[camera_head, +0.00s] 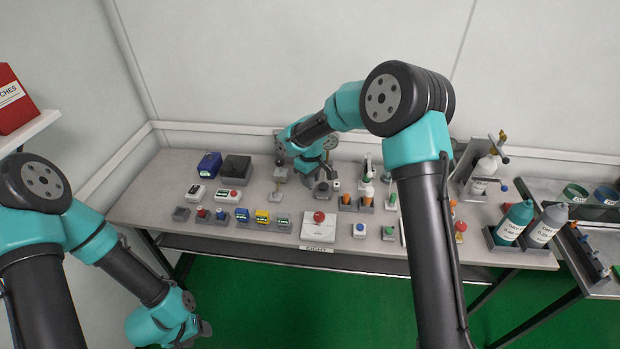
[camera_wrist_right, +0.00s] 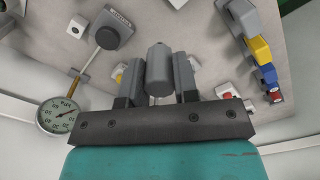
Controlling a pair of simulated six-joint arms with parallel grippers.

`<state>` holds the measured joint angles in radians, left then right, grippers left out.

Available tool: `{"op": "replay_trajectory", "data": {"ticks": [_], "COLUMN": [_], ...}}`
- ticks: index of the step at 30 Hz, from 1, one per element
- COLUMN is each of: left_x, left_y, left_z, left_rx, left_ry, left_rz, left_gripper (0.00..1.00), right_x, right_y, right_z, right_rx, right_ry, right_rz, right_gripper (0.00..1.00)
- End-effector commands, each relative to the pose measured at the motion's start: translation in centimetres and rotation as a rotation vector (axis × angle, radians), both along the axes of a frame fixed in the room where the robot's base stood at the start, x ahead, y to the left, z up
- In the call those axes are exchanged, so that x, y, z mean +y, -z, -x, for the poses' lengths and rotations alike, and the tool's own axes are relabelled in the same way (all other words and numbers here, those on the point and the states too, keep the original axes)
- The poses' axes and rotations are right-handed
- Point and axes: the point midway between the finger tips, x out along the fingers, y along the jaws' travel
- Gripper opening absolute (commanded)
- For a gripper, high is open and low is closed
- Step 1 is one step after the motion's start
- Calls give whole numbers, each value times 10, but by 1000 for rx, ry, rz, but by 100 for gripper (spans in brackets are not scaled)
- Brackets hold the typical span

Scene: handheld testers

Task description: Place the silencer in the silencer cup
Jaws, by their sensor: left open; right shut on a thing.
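My right gripper (camera_wrist_right: 159,88) is shut on a grey cylinder, the silencer (camera_wrist_right: 158,65), which sits between its two fingers in the right wrist view. In the head view the right gripper (camera_head: 306,176) is low over the back middle of the table, and the silencer is hard to make out there. A dark round holder with a label plate, which looks like the silencer cup (camera_wrist_right: 112,32), stands apart from the silencer; it also shows in the head view (camera_head: 322,190). My left gripper (camera_head: 203,328) is open and empty, in front of the table at lower left.
A dial gauge (camera_wrist_right: 58,116) on a rod stands close to the right gripper. Small testers (camera_head: 262,216) line the front left, and a white box with a red button (camera_head: 318,226) is at the front middle. Bottles (camera_head: 514,222) stand at right. A dark box (camera_head: 235,168) is behind.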

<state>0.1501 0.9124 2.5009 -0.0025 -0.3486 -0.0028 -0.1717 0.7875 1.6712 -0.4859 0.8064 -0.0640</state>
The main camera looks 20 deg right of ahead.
Motion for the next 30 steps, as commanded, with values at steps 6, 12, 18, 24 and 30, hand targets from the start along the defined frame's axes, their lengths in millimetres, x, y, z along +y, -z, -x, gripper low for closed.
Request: {"op": "replay_trajectory", "data": {"ticks": [6, 12, 18, 24, 30], "left_x": [0, 0, 0, 0, 0], "left_y": [0, 0, 0, 0, 0], "left_z": [0, 0, 0, 0, 0], "left_rx": [0, 0, 0, 0, 0], "left_ry": [0, 0, 0, 0, 0], "left_rz": [0, 0, 0, 0, 0], "left_gripper": [53, 53, 53, 53, 53], "right_x": [32, 66, 96, 111, 114], "right_y": [-15, -30, -43, -50, -51], "right_z": [17, 38, 61, 75, 77], "right_rx": [-1, -1, 0, 1, 0], "right_ry": [212, 469, 716, 869, 900], "right_rz": [-2, -2, -2, 0, 1], "right_gripper": [5, 5, 5, 5, 5]}}
